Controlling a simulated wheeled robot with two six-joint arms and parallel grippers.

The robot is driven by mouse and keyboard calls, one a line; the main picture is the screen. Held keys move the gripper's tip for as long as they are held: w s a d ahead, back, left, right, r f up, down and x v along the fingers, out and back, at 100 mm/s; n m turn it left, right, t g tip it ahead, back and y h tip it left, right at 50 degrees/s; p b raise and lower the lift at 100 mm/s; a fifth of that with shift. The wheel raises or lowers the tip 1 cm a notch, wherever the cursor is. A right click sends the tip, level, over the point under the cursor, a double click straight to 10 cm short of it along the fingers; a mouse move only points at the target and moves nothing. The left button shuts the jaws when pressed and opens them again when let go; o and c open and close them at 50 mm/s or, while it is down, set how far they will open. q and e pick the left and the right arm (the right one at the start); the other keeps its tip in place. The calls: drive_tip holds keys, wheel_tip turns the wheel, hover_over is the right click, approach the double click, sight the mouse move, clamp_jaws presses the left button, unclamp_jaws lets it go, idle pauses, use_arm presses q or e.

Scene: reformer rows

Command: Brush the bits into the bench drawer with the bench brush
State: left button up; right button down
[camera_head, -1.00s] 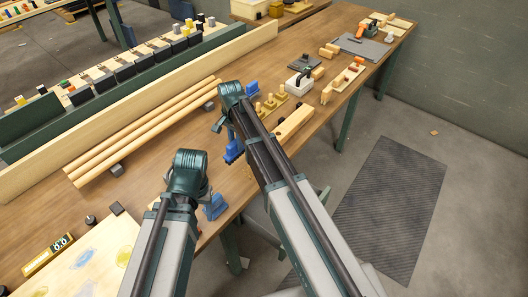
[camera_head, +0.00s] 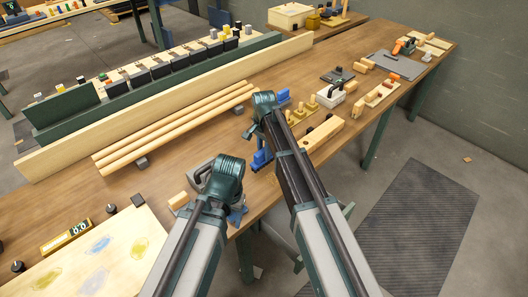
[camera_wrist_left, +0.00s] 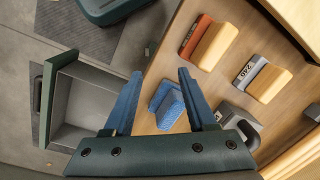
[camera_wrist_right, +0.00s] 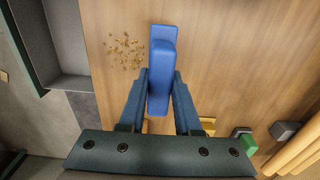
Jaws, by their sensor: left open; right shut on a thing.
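My right gripper (camera_wrist_right: 158,95) is shut on the blue bench brush (camera_wrist_right: 161,75), above the wooden bench (camera_wrist_right: 220,50) in the right wrist view. A loose patch of small tan bits (camera_wrist_right: 125,51) lies on the bench, left of the brush and apart from it. The drawer (camera_wrist_right: 64,40) shows at the left edge of that view, beyond the bench edge. In the left wrist view the drawer (camera_wrist_left: 73,112) is pulled out, with a grey inside that looks empty. My left gripper (camera_wrist_left: 160,95) is open. A blue block (camera_wrist_left: 167,105) shows between its fingers, seemingly on the bench below.
Wood-topped blocks (camera_wrist_left: 212,46) and a grey-handled tool (camera_wrist_left: 238,120) lie near the left gripper. Long wooden rods (camera_head: 175,128) lie behind the arms. A wooden block (camera_head: 322,134) sits right of the right gripper. A board with coloured patches (camera_head: 95,255) is at the near left.

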use_arm(q)
wheel_tip(320, 180, down, 4)
drive_tip(key=b, duration=0.2)
drive_tip(key=shift+r+b, duration=0.2)
drive_tip(key=shift+b, duration=0.15)
use_arm(e)
wheel_tip(320, 180, down, 4)
drive_tip(key=shift+r, duration=0.15)
use_arm(q)
drive_tip(key=shift+r+p, duration=0.4)
use_arm(e)
drive_tip(key=shift+s+d+r, duration=0.4)
drive_tip(key=shift+s, duration=0.2)
drive_tip(key=s+d, duration=0.9)
drive_tip(key=s, duration=0.2)
use_arm(q)
drive_tip(key=shift+r+p, duration=3)
use_arm(e)
wheel_tip(320, 180, up, 6)
use_arm(q)
drive_tip(key=shift+a, duration=0.1)
use_arm(e)
drive_tip(key=shift+a, duration=0.1)
